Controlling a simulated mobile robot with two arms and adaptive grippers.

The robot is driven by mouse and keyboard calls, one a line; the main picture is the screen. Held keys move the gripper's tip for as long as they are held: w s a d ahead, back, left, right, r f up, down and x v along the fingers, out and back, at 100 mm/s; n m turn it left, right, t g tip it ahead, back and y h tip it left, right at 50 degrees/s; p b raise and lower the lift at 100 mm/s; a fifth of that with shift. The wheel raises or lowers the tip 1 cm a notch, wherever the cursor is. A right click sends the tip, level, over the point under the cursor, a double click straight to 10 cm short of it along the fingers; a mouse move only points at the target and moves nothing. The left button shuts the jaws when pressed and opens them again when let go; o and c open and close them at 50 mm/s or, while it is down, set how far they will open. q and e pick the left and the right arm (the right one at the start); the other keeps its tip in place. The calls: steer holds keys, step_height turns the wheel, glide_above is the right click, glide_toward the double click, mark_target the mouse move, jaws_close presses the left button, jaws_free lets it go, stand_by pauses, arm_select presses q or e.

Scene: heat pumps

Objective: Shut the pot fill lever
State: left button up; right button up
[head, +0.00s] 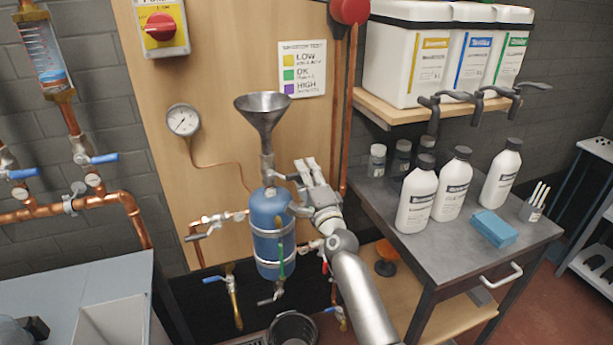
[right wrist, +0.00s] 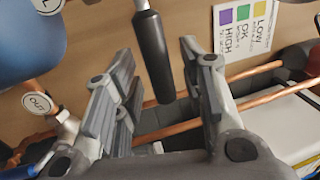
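The blue pot (head: 272,235) is fixed upright to the wooden panel, with a metal funnel (head: 262,115) above it. Its fill lever is at the neck below the funnel, mostly hidden by my right gripper in the head view. In the right wrist view the lever (right wrist: 151,58) is a black-sleeved handle on a metal stem. My right gripper (head: 304,167) is beside the neck. Its fingers also show in the wrist view (right wrist: 155,70), spread apart, with the lever between them and gaps on both sides. The blue pot also shows at the wrist view's upper left (right wrist: 25,40). My left gripper is not in view.
Copper pipes (head: 349,110) run up the panel just right of my gripper. Other valves (head: 222,218) sit around the pot. A metal cart (head: 420,240) with white bottles (head: 453,185) stands to the right, under a shelf of containers (head: 420,55). A bucket (head: 292,328) is below.

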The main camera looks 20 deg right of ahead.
steer(key=s+f, duration=0.2)
steer(key=s, duration=0.9)
steer(key=shift+s+d+f, duration=0.2)
steer(key=shift+s, duration=0.2)
step_height(320, 180, down, 21)
steer(key=s+a+n+g, duration=0.3)
steer(key=n+g, duration=0.2)
steer(key=s+f+n+g, duration=0.2)
steer(key=s+f, duration=0.2)
steer(key=f, duration=0.3)
steer(key=s+a+f+n+g, duration=0.1)
steer(key=s+f+n, duration=0.1)
steer(key=s+f, duration=0.35)
steer(key=s+f+n+g, duration=0.2)
steer(key=s+f, duration=0.1)
steer(key=f, duration=0.6)
steer(key=s+d+f+n+g, duration=0.1)
steer(key=s+f+n+g, duration=0.2)
steer(key=s, duration=1)
steer(key=s+d+f+n+g, duration=0.2)
steer(key=s+f+n+g, duration=0.1)
steer(key=s+f, duration=0.7)
steer(key=s+d+f+n+g, duration=0.2)
steer(key=s+f, duration=0.5)
steer(key=s, duration=0.8)
steer(key=shift+s+n+g+h, duration=0.4)
steer(key=shift+n+g, duration=0.2)
steer(key=shift+n, duration=0.1)
steer(key=shift+a, duration=0.1)
